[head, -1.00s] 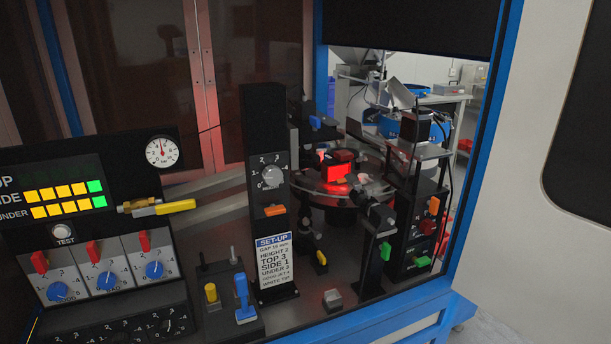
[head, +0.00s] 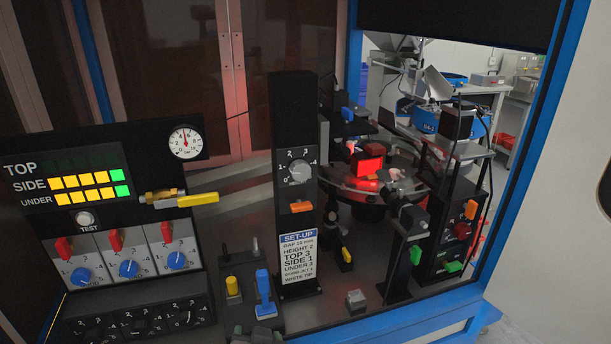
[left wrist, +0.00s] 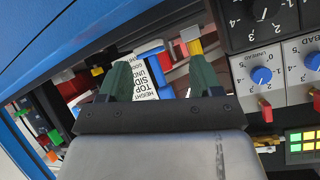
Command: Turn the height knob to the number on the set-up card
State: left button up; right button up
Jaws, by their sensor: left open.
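The height knob (head: 299,172) is a grey dial on a tall black column, with a scale from 0 to 4 around it. Its pointer is too small to read surely. The set-up card (head: 299,262) is on the same column below an orange switch, and reads HEIGHT 2. In the left wrist view my left gripper (left wrist: 163,78) is open and empty, with two dark green fingers. The card (left wrist: 145,86) shows between and beyond them, partly hidden. The knob is not visible in that view. My right gripper is not in view.
A blue lever (head: 263,292) and a yellow-topped knob (head: 232,286) stand in front of the column. A yellow-handled valve (head: 198,199) juts toward the column from the left panel. Left are blue dials (head: 129,268) with red switches. A lit red glass disc station (head: 368,167) stands behind right.

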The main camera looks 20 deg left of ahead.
pick_arm(q)
jog(key=w+d+r+n+t+y, duration=0.1)
jog(key=w+d+r+t+y, duration=0.2)
jog(key=r, duration=0.4)
jog(key=w+d+r+n+t+y, duration=0.1)
jog(key=w+d+r+t, duration=0.1)
jog(key=w+r, duration=0.4)
jog(key=t+y, duration=0.1)
jog(key=t, duration=0.3)
send_near(302, 173)
jog(key=p+x, duration=0.6)
jog(key=x, duration=0.2)
jog(key=shift+r, duration=0.15)
jog(key=shift+w+a, duration=0.25)
jog(key=shift+w, duration=0.2)
jog(key=c, duration=0.9)
